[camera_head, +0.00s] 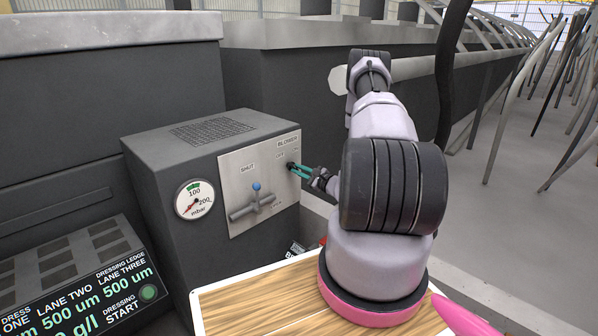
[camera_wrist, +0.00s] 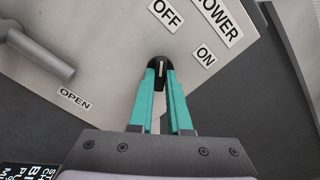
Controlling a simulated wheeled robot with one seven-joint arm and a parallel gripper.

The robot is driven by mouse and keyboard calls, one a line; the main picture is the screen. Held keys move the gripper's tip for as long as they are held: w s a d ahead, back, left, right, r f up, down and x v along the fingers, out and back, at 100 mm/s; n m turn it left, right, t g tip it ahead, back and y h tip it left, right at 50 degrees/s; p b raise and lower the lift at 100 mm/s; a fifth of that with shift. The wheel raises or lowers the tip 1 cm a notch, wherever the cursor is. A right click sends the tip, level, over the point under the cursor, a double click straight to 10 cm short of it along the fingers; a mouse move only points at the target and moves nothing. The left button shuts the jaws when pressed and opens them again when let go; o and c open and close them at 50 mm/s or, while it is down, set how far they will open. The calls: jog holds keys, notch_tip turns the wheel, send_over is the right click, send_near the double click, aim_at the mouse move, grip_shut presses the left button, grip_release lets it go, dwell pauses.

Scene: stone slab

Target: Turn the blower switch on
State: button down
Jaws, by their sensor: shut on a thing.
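The blower switch (camera_wrist: 159,62) is a small black knob with a white mark on the metal panel. In the wrist view, the mark runs roughly up and down the picture, its upper end towards the OFF label (camera_wrist: 166,14). The ON label (camera_wrist: 206,55) is to the upper right of the knob. My gripper (camera_wrist: 159,72) has its two teal fingers on either side of the knob and is shut on it. The fingers hide part of the knob. In the head view, my gripper (camera_head: 294,169) reaches the panel's right side from the right.
A valve lever with a blue knob (camera_head: 256,187) is left of the switch, between SHUT and OPEN labels. A round pressure gauge (camera_head: 194,200) is further left. A wooden board (camera_head: 255,303) lies in front of the dark box (camera_head: 150,150).

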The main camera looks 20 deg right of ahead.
jog(key=shift+s+f+m, duration=0.1)
jog(key=shift+m, duration=7.6)
jog(key=c, duration=0.9)
grip_release()
jog(key=shift+o, duration=0.2)
